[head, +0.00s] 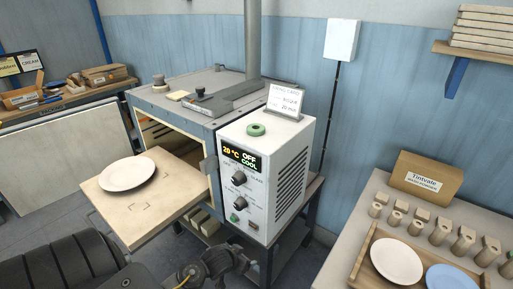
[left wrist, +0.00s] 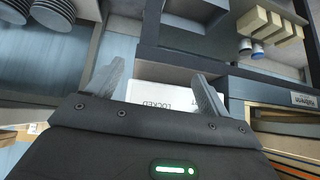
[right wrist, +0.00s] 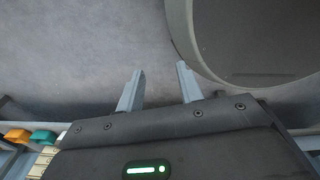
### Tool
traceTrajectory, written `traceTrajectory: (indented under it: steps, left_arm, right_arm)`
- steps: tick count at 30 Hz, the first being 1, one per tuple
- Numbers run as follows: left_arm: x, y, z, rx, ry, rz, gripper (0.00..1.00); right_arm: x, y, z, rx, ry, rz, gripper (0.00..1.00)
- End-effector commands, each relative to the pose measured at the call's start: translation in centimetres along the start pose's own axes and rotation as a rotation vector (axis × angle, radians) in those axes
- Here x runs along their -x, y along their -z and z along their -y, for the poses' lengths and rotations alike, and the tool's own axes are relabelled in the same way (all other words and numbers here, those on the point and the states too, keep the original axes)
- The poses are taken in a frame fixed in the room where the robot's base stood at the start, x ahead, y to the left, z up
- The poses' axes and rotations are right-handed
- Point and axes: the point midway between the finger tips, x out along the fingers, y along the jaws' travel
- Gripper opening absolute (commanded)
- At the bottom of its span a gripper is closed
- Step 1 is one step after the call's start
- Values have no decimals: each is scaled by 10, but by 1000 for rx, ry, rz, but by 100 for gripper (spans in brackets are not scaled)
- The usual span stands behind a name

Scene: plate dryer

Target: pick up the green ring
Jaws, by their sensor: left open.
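The green ring (head: 256,129) lies flat on top of the white control box (head: 262,160) in the head view, in front of a small printed card (head: 285,101). Neither wrist view shows the ring. My left gripper (left wrist: 158,72) is open and empty in the left wrist view, with a white sign reading "LOCKED" (left wrist: 150,93) visible beyond its fingers. My right gripper (right wrist: 158,70) is open and empty in the right wrist view, facing a grey surface. I cannot make out either gripper's fingers in the head view, so their distance from the ring cannot be told.
A grey kiln-like dryer (head: 200,95) with a vertical pipe (head: 252,40) stands left of the box. A white plate (head: 127,173) lies on its pulled-out board (head: 165,205). At right, a table (head: 345,225) holds a wooden tray with two plates, several wooden pieces and a cardboard box (head: 426,178).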

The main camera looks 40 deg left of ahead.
Motion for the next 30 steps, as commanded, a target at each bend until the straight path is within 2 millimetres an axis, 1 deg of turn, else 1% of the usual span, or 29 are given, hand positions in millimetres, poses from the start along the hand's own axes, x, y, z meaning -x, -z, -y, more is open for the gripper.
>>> traceTrajectory:
  steps: [1, 2, 3, 4, 5, 6, 9, 12, 15, 18, 20, 23, 25, 30]
  left_arm:
    - [48, 60, 7, 0, 14, -77, 80]
    - [72, 87, 11, 5, 25, -117, 80]
    - [105, 122, 16, 9, 39, -175, 80]
    - [130, 147, 20, 15, 51, -223, 80]
    - [152, 169, 25, 20, 62, -269, 80]
    - [178, 195, 30, 30, 74, -329, 80]
    - [233, 249, 43, 53, 93, -476, 80]
    - [270, 289, 54, 76, 94, -599, 80]
    - [292, 313, 61, 94, 87, -678, 80]
    - [302, 324, 64, 103, 81, -716, 80]
    - [304, 326, 65, 105, 79, -724, 80]
    - [303, 328, 66, 107, 78, -726, 80]
    - [298, 332, 66, 110, 78, -726, 80]
    - [276, 350, 69, 110, 77, -726, 80]
  right_arm:
    - [22, 2, 2, -1, 3, 0, 36]
    - [28, 3, 3, -2, 5, 0, 36]
    - [36, 3, 5, -3, 7, 0, 36]
    - [41, 4, 7, -4, 10, 0, 36]
    - [44, 4, 8, -5, 12, 0, 36]
    - [48, 4, 11, -6, 15, 1, 36]
    - [54, 3, 16, -9, 21, 2, 36]
    - [56, 1, 17, -9, 22, 4, 36]
    - [56, 1, 16, -9, 22, 5, 36]
    - [56, 0, 15, -8, 20, 5, 36]
    - [56, 0, 14, -7, 18, 6, 36]
    - [56, 0, 11, -6, 16, 6, 36]
    - [54, -1, 10, -5, 14, 7, 36]
    - [48, -2, 7, -4, 11, 8, 36]
